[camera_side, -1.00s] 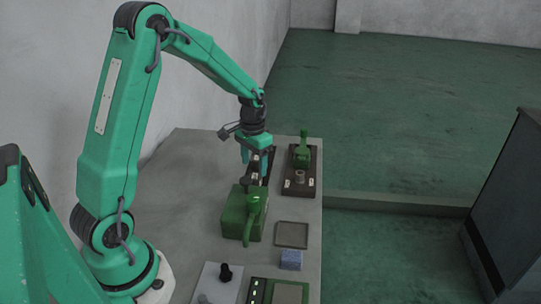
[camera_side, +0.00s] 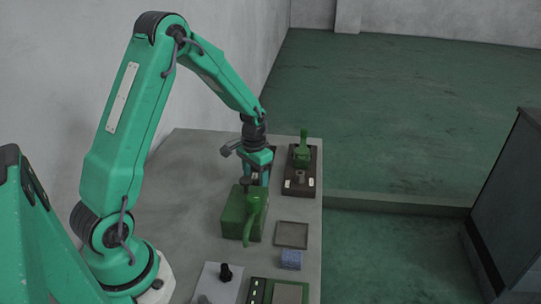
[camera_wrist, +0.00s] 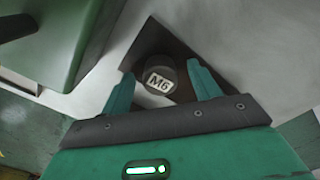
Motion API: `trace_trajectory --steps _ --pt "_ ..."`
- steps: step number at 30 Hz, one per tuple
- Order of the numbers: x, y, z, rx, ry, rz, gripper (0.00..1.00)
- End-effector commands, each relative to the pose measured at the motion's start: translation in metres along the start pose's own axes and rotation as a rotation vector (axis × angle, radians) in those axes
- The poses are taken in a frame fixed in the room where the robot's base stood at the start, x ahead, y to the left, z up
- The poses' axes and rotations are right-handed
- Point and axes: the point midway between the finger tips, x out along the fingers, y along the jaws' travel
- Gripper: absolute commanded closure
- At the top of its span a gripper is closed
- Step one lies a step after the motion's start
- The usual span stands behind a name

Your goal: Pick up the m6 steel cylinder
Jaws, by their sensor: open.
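A short, round, dark grey cylinder (camera_wrist: 154,64) stands on a dark, flat base (camera_wrist: 185,50) in the wrist view. A white M6 label (camera_wrist: 160,81) shows at its near side. My gripper (camera_wrist: 160,70) is open, with one teal finger on each side of the cylinder and gaps between. In the side view my gripper (camera_side: 255,180) points down low over the dark base, behind the green box. The cylinder is hidden there by the gripper.
A green machine box (camera_side: 238,212) with a lever stands just in front of my gripper. A second dark base (camera_side: 301,187) with a green press lies to the right. A square tray (camera_side: 291,235) and a blue block (camera_side: 291,259) are nearer the front.

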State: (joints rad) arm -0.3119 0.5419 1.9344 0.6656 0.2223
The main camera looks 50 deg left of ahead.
Motion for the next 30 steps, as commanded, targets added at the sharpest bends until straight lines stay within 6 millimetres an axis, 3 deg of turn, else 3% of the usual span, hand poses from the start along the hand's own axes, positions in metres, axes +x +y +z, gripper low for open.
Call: trace_trajectory --steps 8,15,17,30 --pt "-0.0004 -0.0001 -0.0001 0.000 0.000 0.000 0.41" --pt "-0.0004 -0.0001 -0.0001 0.000 0.000 0.000 0.88" --pt "-0.0009 -0.0002 -0.0006 0.000 0.002 0.000 0.97" --pt "-0.0084 -0.0003 -0.0011 0.000 0.004 -0.001 0.97"
